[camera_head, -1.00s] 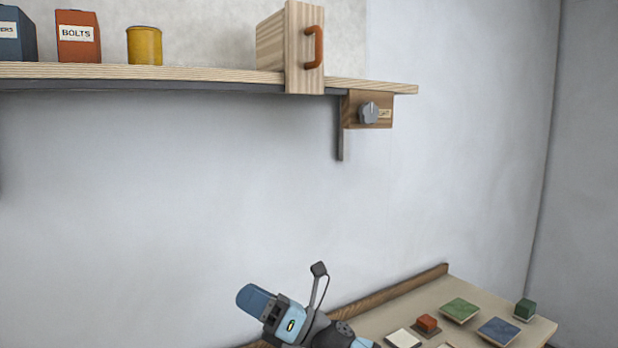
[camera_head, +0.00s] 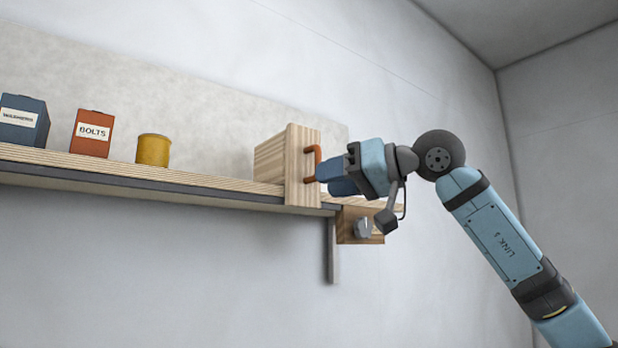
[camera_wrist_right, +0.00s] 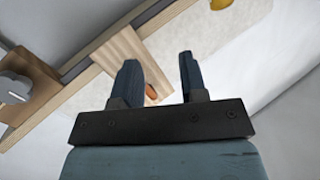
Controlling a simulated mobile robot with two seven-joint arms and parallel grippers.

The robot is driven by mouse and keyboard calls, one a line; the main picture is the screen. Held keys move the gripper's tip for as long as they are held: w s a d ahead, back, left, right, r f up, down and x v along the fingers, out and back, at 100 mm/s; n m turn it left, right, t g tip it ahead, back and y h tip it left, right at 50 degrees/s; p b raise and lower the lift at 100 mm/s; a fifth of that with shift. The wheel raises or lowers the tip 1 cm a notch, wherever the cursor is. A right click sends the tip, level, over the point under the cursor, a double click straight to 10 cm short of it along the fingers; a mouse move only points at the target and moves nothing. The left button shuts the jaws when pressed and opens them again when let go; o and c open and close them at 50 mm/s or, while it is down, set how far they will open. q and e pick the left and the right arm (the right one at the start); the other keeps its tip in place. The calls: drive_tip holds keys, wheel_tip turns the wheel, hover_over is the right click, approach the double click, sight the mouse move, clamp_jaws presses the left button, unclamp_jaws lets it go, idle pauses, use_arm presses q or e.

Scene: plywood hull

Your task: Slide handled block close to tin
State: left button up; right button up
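The handled block (camera_head: 303,165) is pale wood with an orange handle (camera_head: 317,160) on its right side. It stands on the shelf near its right end. The yellow tin (camera_head: 153,151) stands on the shelf to its left, with a clear gap between them. My right gripper (camera_head: 322,176) is at the handle side of the block. In the right wrist view its two fingers (camera_wrist_right: 158,66) are apart, and part of the orange handle (camera_wrist_right: 152,92) shows between them, close to the left finger. Whether they touch the handle I cannot tell. My left gripper is not in view.
The shelf (camera_head: 220,184) is bare between tin and block. A red bolts box (camera_head: 92,134) and a blue box (camera_head: 23,120) stand left of the tin. A wooden box with a grey knob (camera_head: 361,227) hangs under the shelf below my right gripper.

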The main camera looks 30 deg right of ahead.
sight(318, 161)
drive_tip(key=s+d+r+t+h, duration=0.3)
drive_tip(key=s+d+r, duration=0.2)
drive_tip(key=d, duration=0.1)
drive_tip(key=shift+n, duration=0.3)
drive_tip(key=x, duration=1.3)
drive_tip(key=shift+w+f, duration=0.1)
drive_tip(key=shift+w, duration=0.25)
drive_tip(key=shift+c, duration=0.5)
clamp_jaws()
